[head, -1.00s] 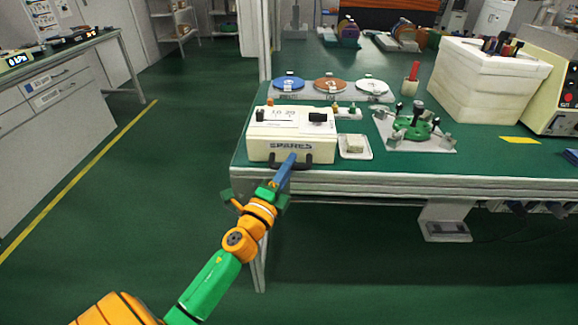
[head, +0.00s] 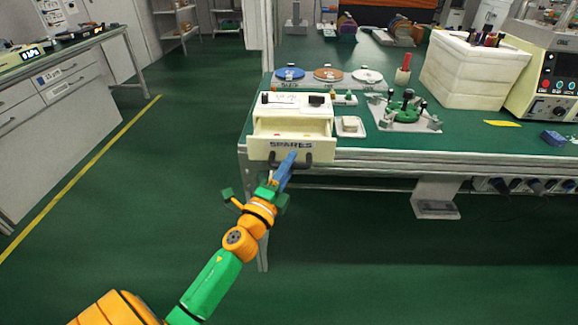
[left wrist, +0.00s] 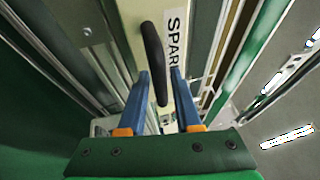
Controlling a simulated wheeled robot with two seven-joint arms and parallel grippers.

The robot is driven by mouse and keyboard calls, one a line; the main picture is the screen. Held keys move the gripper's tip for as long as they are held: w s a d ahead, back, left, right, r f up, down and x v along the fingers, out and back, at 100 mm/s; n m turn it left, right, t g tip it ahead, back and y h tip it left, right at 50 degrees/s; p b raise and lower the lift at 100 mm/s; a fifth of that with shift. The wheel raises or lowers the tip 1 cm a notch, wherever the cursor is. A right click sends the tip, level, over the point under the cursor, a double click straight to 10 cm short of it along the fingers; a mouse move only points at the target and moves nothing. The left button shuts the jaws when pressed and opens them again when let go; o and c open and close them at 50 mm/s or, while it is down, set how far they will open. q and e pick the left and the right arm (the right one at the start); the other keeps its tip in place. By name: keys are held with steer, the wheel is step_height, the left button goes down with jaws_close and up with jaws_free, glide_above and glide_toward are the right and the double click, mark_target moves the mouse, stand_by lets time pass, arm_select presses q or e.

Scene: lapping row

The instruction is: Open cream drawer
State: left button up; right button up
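The cream drawer (head: 262,147), marked SPARES, is pulled partway out of its cream cabinet (head: 262,108) on the green bench. Its open inside shows, with small reddish and yellow items in it. A dark bar handle (left wrist: 151,45) runs across the drawer front, and it also shows in the head view (head: 326,160). My right gripper is out of view.
A small white tray (head: 349,133) sits right of the cabinet. A green fixture (head: 405,112) on a plate, a white bin (head: 470,75) and a yellow note stand farther right. Coloured discs (head: 328,74) lie behind. The floor in front of the bench is clear.

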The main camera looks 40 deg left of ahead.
arm_select(q)
steer(key=shift+s+f, duration=0.1)
steer(key=shift+s, duration=0.1)
steer(key=b+v, duration=0.1)
steer(key=v, duration=0.5)
steer(key=shift+s, duration=0.35)
